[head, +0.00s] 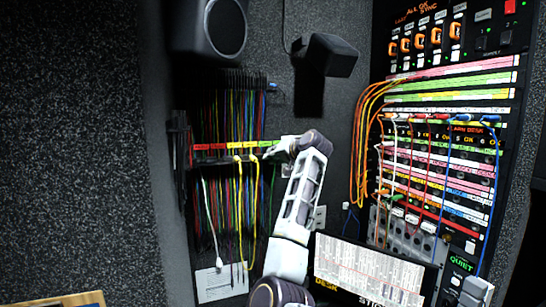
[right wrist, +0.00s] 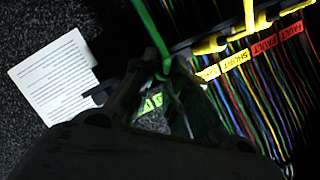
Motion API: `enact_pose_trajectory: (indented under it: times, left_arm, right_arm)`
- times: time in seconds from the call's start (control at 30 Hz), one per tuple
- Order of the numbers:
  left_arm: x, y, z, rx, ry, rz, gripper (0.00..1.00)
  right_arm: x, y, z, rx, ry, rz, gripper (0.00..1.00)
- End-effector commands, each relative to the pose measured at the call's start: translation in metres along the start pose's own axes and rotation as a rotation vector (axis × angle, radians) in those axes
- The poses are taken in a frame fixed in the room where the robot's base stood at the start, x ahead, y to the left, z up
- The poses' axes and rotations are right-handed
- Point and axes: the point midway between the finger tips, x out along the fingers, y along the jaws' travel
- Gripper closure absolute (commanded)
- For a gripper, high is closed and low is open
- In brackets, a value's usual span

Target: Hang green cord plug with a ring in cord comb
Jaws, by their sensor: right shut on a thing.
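The cord comb (head: 222,148) is a dark rail on the back wall, with red, yellow and green labels and many coloured cords through it. My right gripper (head: 273,152) is at the comb's right end, by the green labels. In the right wrist view my right gripper (right wrist: 165,98) is shut on the green cord plug (right wrist: 163,72), beside the comb (right wrist: 235,61). The green cord (right wrist: 149,24) runs up from the plug in that view and hangs below the gripper in the head view (head: 272,182). The fingers and shadow hide the ring and any contact with the comb. My left gripper is not in view.
Yellow plugs (right wrist: 210,43) sit at the comb close to my right gripper. Yellow cords (head: 253,205) and a white cord (head: 208,215) hang below it. A desk screen (head: 365,270) and the patch rack (head: 445,150) stand on the right. A speaker (head: 225,27) is above.

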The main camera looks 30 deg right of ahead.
Motion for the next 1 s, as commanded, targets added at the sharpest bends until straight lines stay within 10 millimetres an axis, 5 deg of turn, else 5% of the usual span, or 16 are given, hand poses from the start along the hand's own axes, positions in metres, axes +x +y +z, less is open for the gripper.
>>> enact_pose_trajectory:
  times: [0.1, 0.13, 0.3, 0.57, 1.0]
  left_arm:
    - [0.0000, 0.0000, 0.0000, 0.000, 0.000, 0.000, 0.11]
    - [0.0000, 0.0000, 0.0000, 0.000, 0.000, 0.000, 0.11]
    - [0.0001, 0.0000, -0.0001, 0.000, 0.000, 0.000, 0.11]
    - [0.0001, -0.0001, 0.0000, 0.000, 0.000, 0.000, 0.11]
    - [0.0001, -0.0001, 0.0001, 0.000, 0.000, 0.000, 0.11]
  right_arm:
    - [0.0000, -0.0002, 0.0001, 0.000, 0.000, 0.000, 1.00]
    - [0.0000, -0.0002, 0.0001, 0.000, 0.000, 0.000, 0.82]
    - [0.0001, 0.0001, 0.0001, 0.000, 0.000, 0.000, 0.60]
    - [0.0004, 0.0011, 0.0007, 0.001, -0.002, 0.002, 0.60]
    - [0.0004, 0.0011, 0.0005, 0.001, -0.001, 0.002, 0.11]
